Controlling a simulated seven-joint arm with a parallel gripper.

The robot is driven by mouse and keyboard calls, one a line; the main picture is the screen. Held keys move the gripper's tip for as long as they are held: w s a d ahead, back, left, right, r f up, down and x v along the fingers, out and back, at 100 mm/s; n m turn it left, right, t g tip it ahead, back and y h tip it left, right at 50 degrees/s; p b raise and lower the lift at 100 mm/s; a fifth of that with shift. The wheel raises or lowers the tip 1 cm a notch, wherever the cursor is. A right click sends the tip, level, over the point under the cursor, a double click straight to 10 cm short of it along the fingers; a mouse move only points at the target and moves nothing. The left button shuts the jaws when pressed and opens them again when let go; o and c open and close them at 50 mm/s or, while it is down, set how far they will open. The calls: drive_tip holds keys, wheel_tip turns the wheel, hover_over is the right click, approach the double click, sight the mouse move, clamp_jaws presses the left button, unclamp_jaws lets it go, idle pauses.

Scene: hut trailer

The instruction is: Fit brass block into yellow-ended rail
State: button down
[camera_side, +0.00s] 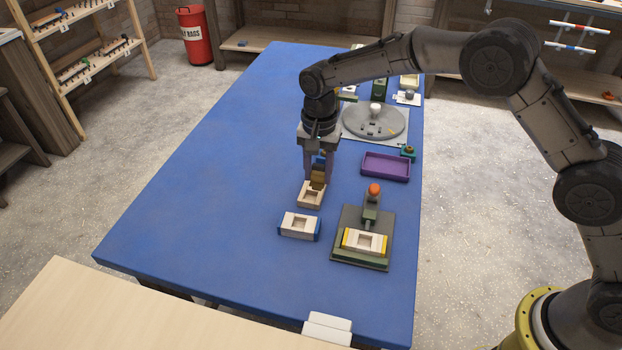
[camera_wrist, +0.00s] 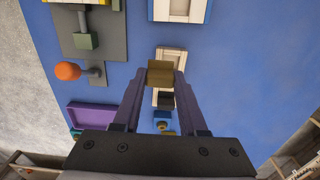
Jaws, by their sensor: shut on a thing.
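My gripper (camera_side: 318,176) has purple fingers shut on the brass block (camera_side: 317,181). In the wrist view the brass block (camera_wrist: 160,73) sits between the fingertips. It is over or at the far end of a pale wooden rail (camera_side: 311,197); I cannot tell whether they touch. The yellow-ended rail (camera_side: 351,239) lies in a green fixture (camera_side: 372,213) with an orange knob (camera_side: 374,188), to the right and nearer the side camera. Its recess looks empty.
A blue-ended rail (camera_side: 300,226) lies left of the fixture; it also shows in the wrist view (camera_wrist: 180,9). A purple tray (camera_side: 386,167) and a grey round turntable (camera_side: 373,121) stand farther back. The left part of the blue table (camera_side: 200,180) is clear.

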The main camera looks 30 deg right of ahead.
drive_tip(key=s+d+r, duration=0.4)
drive_tip(key=s+r, duration=0.3)
drive_tip(key=s, duration=0.4)
drive_tip(key=s+a+f, duration=0.2)
drive_tip(key=s+f, duration=0.1)
drive_tip(key=s, duration=0.1)
drive_tip(key=shift+s+f, duration=0.3)
drive_tip(key=shift+s, duration=0.1)
drive_tip(key=shift+f, duration=0.1)
drive_tip(key=shift+f, duration=2.6)
drive_tip(key=shift+f, duration=1.05)
